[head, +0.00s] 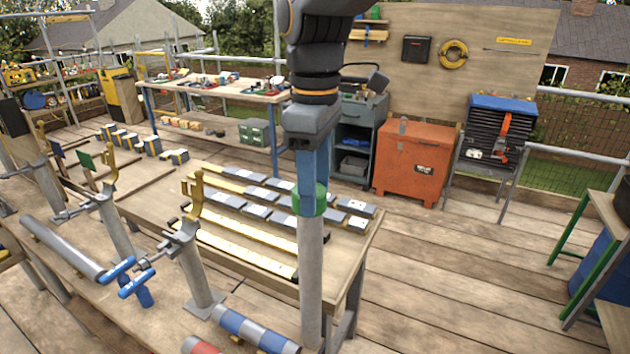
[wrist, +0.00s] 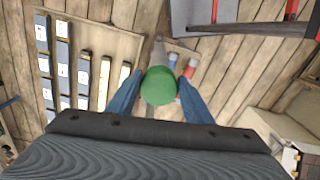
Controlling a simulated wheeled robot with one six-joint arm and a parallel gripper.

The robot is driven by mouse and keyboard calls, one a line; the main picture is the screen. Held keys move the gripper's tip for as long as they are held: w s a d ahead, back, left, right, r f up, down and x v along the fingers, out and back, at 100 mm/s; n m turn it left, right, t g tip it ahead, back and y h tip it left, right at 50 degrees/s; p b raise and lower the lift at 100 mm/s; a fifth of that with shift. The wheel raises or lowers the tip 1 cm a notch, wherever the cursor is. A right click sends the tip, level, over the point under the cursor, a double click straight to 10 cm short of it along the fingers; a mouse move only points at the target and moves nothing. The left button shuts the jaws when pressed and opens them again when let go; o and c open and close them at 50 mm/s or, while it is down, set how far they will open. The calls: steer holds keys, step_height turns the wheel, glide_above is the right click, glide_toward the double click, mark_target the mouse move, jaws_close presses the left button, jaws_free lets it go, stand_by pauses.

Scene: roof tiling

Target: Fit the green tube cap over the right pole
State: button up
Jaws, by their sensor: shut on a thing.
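The green tube cap (head: 310,203) is at the top end of the upright grey right pole (head: 311,275) in the head view. The cap is wider than the pole and lines up with it; its lower edge meets the pole. How far it sits down over the pole is hidden. My gripper (head: 312,180) points down from above, its blue fingers shut on the cap. In the wrist view the round green cap (wrist: 158,87) lies between the two fingers (wrist: 160,76). Part of the grey pole (wrist: 158,52) shows beyond it.
Left of the right pole stands another grey post (head: 195,268) with a golden hook. A blue-and-grey banded tube (head: 256,331) lies near its foot. Behind is a low table (head: 345,255) with grey-and-yellow bars. The wooden deck (head: 450,280) to the right is clear.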

steer(key=shift+f, duration=0.3)
steer(key=o, duration=1.1)
steer(key=shift+r, duration=0.1)
